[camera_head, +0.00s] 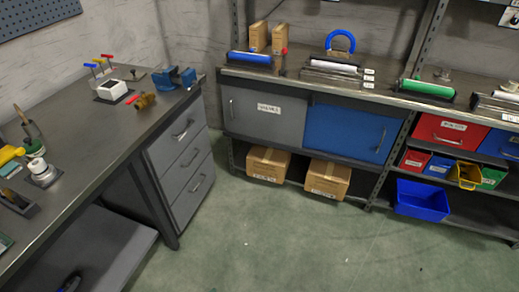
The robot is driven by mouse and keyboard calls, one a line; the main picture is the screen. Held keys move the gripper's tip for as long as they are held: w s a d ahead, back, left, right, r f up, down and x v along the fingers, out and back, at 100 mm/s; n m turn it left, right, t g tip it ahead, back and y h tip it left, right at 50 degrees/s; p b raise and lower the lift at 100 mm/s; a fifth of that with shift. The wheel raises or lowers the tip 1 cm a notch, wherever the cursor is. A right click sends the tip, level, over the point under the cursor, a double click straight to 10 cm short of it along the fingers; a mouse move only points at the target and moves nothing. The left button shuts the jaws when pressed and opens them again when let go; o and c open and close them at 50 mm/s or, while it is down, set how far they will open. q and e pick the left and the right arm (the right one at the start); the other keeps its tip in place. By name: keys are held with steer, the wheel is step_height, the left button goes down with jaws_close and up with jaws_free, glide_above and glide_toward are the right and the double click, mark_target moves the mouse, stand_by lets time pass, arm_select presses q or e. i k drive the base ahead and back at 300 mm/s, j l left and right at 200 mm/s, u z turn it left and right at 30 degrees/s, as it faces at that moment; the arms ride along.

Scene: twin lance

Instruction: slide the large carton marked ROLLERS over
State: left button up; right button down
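Two brown cartons sit low under the cabinets of the back bench. The left carton (268,161) and the right carton (328,177) each bear a small white label on the front. The labels are too small to read, so I cannot tell which one says ROLLERS. The right carton looks slightly larger or nearer. A gap separates them. Two smaller upright cartons, a left one (257,37) and a right one (280,38), stand on the bench top. Neither of my grippers is in view.
A grey cabinet door (262,112) and a blue door (350,131) are above the low cartons. A blue bin (422,200) stands to their right, beyond a rack post. A workbench with grey drawers (183,155) is on the left. The green floor (300,240) in front is clear.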

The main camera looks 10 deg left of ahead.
mark_target(265, 163)
steer(key=i+u, duration=0.35)
steer(key=i, duration=0.25)
steer(key=i+l+u, duration=0.15)
steer(key=i+u, duration=0.2)
steer(key=i, duration=0.25)
